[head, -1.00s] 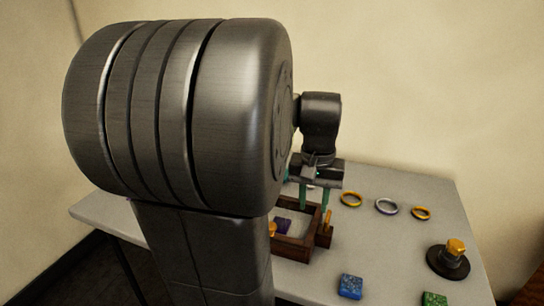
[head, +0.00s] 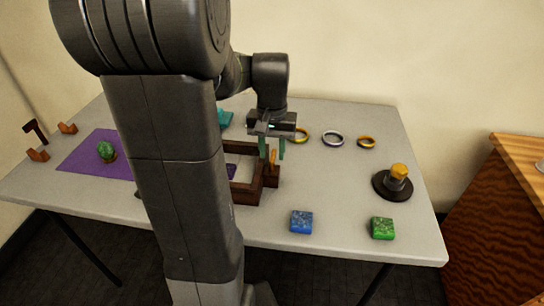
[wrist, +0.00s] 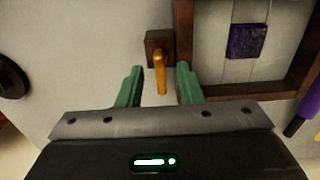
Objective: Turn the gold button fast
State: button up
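A slim gold button (wrist: 160,72) is mounted on a small brown wooden block (wrist: 160,45) at the side of a wooden frame. It also shows in the head view (head: 273,158) at the frame's right corner. My gripper (wrist: 158,82) is open, with one green finger on each side of the gold button and visible gaps between. In the head view my gripper (head: 272,150) points down over this corner. A gold-topped knob (head: 399,172) on a dark round base stands farther right; my gripper is well away from it.
The wooden frame (head: 246,193) has a purple tile (wrist: 247,41) inside. Gold and silver rings (head: 333,139) lie behind to the right. A blue block (head: 301,222) and a green block (head: 382,228) lie near the front edge. A purple mat (head: 85,160) lies at left.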

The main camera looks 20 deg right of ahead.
jog(key=shift+f, duration=1)
grip_shut()
